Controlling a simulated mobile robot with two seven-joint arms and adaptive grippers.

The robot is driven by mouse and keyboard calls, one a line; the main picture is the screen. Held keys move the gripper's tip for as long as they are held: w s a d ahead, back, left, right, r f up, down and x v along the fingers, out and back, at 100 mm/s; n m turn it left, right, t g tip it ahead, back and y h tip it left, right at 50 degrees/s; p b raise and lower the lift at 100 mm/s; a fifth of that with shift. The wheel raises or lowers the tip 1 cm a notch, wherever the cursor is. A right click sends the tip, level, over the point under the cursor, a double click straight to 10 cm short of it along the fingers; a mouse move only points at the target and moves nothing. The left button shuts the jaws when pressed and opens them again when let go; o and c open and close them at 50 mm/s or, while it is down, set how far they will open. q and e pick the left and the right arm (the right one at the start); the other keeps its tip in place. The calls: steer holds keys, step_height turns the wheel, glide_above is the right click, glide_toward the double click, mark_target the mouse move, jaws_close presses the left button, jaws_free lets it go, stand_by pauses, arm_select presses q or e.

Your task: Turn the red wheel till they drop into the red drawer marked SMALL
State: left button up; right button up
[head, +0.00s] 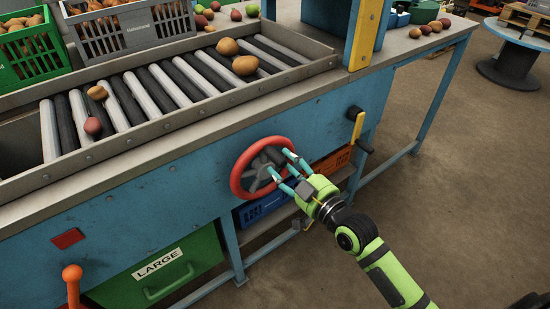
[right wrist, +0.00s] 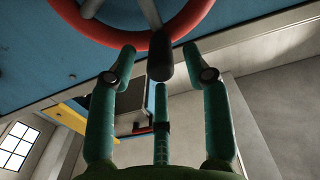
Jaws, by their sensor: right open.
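The red wheel (head: 236,178), with dark spokes, is mounted on the front of the blue sorting bench. Its rim also shows at the top of the right wrist view (right wrist: 85,28). My right gripper (head: 280,163) is open at the wheel's right side, its teal fingers spread. In the right wrist view, a dark knob (right wrist: 160,62) by the rim shows between the fingertips; I cannot tell whether they touch it. Potatoes lie on the rollers: two larger ones (head: 228,46) (head: 245,66) and two smaller ones (head: 97,93) (head: 93,126). No drawer marked SMALL is visible. My left gripper is not in view.
A green drawer marked LARGE (head: 180,288) is below left of the wheel. A blue crate (head: 262,207) and an orange crate (head: 331,163) are under the bench. An orange-knobbed lever (head: 72,274) stands at lower left. The floor at right is mostly clear.

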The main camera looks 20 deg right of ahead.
steer(key=shift+x, duration=1.85)
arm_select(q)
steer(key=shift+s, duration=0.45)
arm_select(e)
jaws_close()
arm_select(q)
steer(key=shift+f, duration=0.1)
arm_select(e)
steer(key=shift+f, duration=0.1)
